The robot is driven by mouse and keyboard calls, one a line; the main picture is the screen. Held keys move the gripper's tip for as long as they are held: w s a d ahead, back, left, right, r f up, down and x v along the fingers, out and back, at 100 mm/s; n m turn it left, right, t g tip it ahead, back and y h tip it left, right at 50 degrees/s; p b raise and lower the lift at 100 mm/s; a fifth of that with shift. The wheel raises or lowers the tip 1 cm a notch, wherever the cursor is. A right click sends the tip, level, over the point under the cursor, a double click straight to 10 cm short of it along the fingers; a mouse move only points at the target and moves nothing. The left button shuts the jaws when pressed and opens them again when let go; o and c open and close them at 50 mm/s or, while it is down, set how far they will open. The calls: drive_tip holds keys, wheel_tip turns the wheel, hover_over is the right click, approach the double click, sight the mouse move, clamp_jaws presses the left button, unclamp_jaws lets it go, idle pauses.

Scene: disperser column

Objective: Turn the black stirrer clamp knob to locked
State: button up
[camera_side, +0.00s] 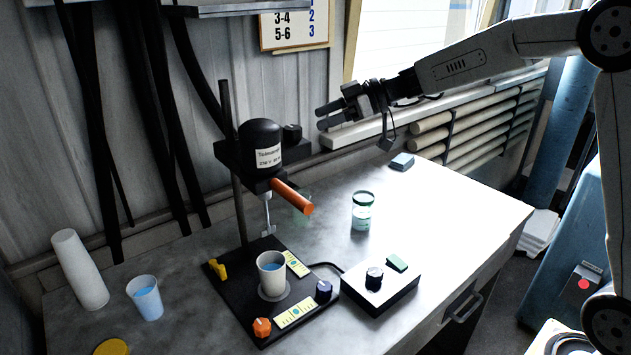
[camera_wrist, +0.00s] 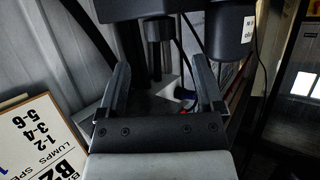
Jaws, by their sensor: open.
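The stirrer (camera_side: 262,143) has a black motor housing with a white label, held on an upright rod. A black knob (camera_side: 292,132) sits on the clamp block at its right side and looks like the clamp knob; its locked or unlocked mark is not readable. My gripper (camera_side: 328,114) is open and empty, to the right of this knob and slightly higher in the side view, apart from it. In the wrist view my gripper (camera_wrist: 161,75) has its two fingers spread, with a dark cylindrical knob (camera_wrist: 157,30) beyond them, and the labelled motor housing (camera_wrist: 231,28) to the right.
An orange handle (camera_side: 292,196) juts from the stirrer. Below, a cup of blue liquid (camera_side: 272,273) stands on a black base with an orange knob (camera_side: 262,327) and a dark blue knob (camera_side: 323,290). A control box (camera_side: 395,291) and a glass jar (camera_side: 362,212) stand to the right.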

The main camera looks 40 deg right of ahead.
sight(299, 127)
drive_tip(key=shift+x, duration=3.45)
clamp_jaws()
